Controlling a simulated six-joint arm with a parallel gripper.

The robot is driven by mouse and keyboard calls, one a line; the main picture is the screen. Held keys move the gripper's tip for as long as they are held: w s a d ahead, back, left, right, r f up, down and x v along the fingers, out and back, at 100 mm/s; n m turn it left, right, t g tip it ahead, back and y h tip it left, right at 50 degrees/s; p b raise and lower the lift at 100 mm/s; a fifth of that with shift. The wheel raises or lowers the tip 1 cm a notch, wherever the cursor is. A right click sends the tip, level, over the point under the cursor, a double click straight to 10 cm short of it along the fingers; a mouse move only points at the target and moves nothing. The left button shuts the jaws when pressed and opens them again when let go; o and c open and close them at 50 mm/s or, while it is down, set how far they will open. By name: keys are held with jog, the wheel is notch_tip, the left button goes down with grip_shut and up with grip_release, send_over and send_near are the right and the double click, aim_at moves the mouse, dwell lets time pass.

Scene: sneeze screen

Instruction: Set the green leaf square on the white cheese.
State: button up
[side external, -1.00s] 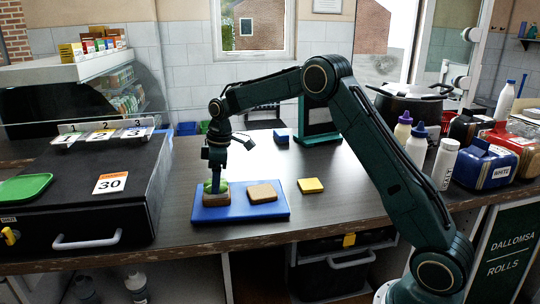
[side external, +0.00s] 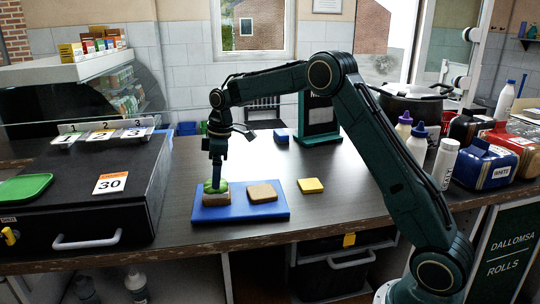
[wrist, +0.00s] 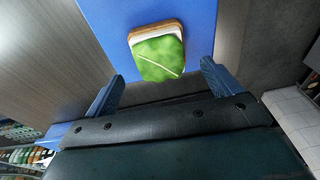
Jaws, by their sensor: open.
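The green leaf square (side external: 222,187) lies on top of a small stack at the left end of the blue board (side external: 240,213). In the wrist view the leaf (wrist: 160,60) covers most of the white cheese (wrist: 152,30), whose pale edge shows along the far side. Brown bread (wrist: 155,23) shows beneath that edge. The leaf sits slightly off toward my side. My gripper (side external: 215,186) points down at the stack. In the wrist view its blue fingers (wrist: 160,80) are apart, with the leaf between and beyond their tips, not gripped.
A bread slice (side external: 262,192) lies on the board's right part. A yellow square (side external: 310,185) lies on the counter to its right, and a blue block (side external: 281,136) stands farther back. The black case (side external: 90,185) is left of the board. Bottles and tins crowd the right.

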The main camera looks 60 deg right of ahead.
notch_tip(320, 180, up, 11)
jog(key=s+d, duration=0.1)
jog(key=shift+s, duration=0.15)
dwell(0.3)
jog(key=shift+r, duration=0.1)
dwell(0.4)
jog(key=s+a+r+m+t, duration=0.15)
jog(key=s+a+r, duration=0.25)
jog(key=s, duration=0.5)
jog(key=s+a+r+m+t, duration=0.1)
jog(key=s+a+r+m, duration=0.25)
jog(key=s, duration=0.55)
jog(key=s+f+m, duration=0.1)
jog(key=s+f, duration=0.1)
jog(key=s, duration=0.4)
jog(key=s+f+m+t, duration=0.1)
jog(key=s+f, duration=0.2)
jog(key=s, duration=0.3)
jog(key=s+f+m+h, duration=0.1)
jog(key=s+f, duration=0.2)
jog(key=s, duration=0.4)
jog(key=shift+a+f+t, duration=0.2)
jog(key=shift+a+t, duration=0.1)
jog(key=shift+t, duration=0.05)
